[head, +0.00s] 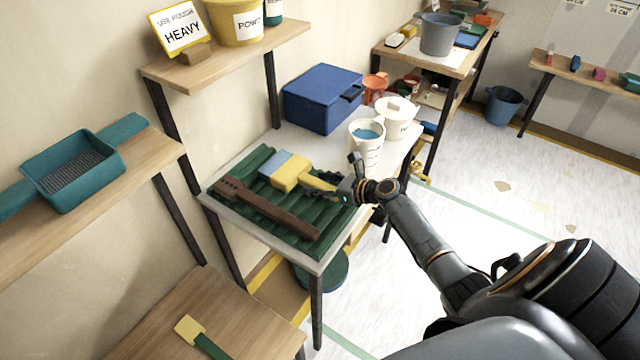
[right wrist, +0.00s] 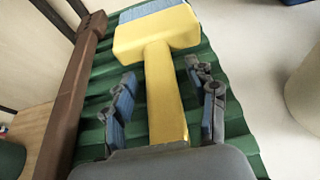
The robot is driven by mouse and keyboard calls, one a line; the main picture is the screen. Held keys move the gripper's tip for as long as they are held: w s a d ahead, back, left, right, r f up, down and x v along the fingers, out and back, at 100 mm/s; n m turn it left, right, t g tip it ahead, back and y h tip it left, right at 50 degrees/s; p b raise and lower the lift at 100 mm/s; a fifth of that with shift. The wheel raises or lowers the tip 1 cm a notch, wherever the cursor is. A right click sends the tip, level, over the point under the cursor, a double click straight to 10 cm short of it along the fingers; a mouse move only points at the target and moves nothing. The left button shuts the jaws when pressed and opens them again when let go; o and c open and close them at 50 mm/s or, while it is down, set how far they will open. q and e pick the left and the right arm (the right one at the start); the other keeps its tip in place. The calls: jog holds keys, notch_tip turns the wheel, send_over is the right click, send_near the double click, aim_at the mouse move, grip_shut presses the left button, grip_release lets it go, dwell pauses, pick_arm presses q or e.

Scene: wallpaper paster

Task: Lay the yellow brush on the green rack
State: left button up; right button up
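The yellow brush (head: 290,172), with a blue-grey bristle end, appears to lie on the ribbed green rack (head: 262,158), beside a brown wooden tool (head: 268,208). In the right wrist view the brush (right wrist: 160,45) points away from me over the green rack (right wrist: 228,120). My right gripper (head: 350,187) is at the end of the brush's handle. In the wrist view its fingers (right wrist: 163,88) stand on both sides of the handle with a visible gap on each side, so it is open. My left gripper is not in view.
A blue box (head: 322,98), a white measuring cup (head: 366,145) and a white tub (head: 397,118) stand on the same table behind the rack. A teal paint tray (head: 75,170) sits on the left shelf. A green-handled brush (head: 202,338) lies on the lower wooden table.

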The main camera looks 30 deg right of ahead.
jog(key=shift+s+f, duration=0.1)
jog(key=shift+s+d, duration=0.15)
jog(key=shift+s, duration=0.1)
jog(key=v, duration=1.1)
jog(key=shift+s+d+r, duration=0.1)
jog(key=shift+r, duration=0.1)
